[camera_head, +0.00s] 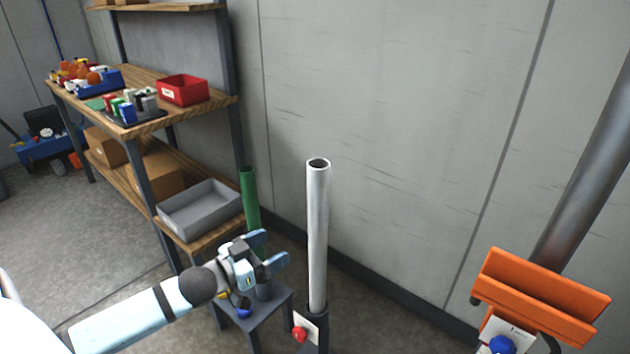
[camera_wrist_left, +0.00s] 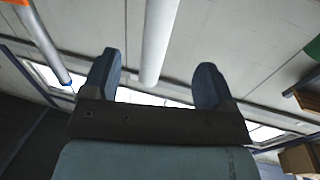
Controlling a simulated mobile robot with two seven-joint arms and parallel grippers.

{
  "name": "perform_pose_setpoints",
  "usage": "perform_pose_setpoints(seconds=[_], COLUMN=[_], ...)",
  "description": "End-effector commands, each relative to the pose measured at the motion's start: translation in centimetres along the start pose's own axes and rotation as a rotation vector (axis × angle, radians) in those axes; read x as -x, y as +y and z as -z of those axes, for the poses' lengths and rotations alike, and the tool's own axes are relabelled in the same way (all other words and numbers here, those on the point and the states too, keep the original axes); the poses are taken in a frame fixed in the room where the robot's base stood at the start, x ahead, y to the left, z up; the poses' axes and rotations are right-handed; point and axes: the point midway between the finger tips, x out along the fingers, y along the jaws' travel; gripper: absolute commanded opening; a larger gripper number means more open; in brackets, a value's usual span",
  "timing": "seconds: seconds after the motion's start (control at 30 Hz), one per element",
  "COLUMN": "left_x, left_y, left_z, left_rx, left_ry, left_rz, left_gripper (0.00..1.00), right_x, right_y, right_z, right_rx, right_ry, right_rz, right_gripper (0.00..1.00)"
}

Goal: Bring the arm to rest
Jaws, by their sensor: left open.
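My left gripper (camera_head: 272,249) is open and empty, its arm reaching in from the lower left in the head view. Its two blue fingers stand apart in the left wrist view (camera_wrist_left: 158,85), with nothing between them but the view beyond. A white upright tube (camera_head: 318,235) stands just right of the gripper in the head view, apart from it; what appears to be the same tube shows beyond the fingers in the left wrist view (camera_wrist_left: 158,40). A green tube (camera_head: 250,200) stands behind the gripper, its lower part hidden. My right gripper is not in view.
A small grey stand (camera_head: 262,316) is below the gripper. A workbench (camera_head: 150,122) with a red bin (camera_head: 183,90) and a grey tray (camera_head: 201,208) on its shelves stands at the left. An orange bracket (camera_head: 541,297) on a slanted grey pole is at the right.

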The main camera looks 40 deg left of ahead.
Motion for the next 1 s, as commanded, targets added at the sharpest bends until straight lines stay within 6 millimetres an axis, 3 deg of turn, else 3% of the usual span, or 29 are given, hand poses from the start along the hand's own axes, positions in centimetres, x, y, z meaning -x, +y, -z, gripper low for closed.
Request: perform_pose_setpoints(seconds=[0.2, 0.33, 0.5, 0.7, 0.93, 1.0], left_x=[0.0, 0.7, 2.8, 4.8, 6.3, 6.4], left_y=[0.1, 2.0, 8.8, 17.0, 25.4, 24.8], left_z=[-0.2, -3.1, -10.2, -15.2, -17.7, -15.5], left_rx=[0.002, 0.014, 0.036, 0.046, 0.059, 0.045], left_ry=[-0.005, -0.064, -0.245, -0.424, -0.572, -0.571], left_rz=[0.002, 0.025, 0.060, 0.042, -0.018, -0.016], left_gripper=[0.79, 0.79, 0.79, 0.79, 0.79, 0.79], right_x=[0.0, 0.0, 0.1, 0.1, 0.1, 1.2], right_y=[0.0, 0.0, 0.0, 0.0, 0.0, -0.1], right_z=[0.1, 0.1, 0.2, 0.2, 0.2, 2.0], right_rx=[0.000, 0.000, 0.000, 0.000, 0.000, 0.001], right_ry=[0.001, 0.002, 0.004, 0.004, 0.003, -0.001], right_rz=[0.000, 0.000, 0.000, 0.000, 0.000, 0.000], right_gripper=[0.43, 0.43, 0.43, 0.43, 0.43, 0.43])
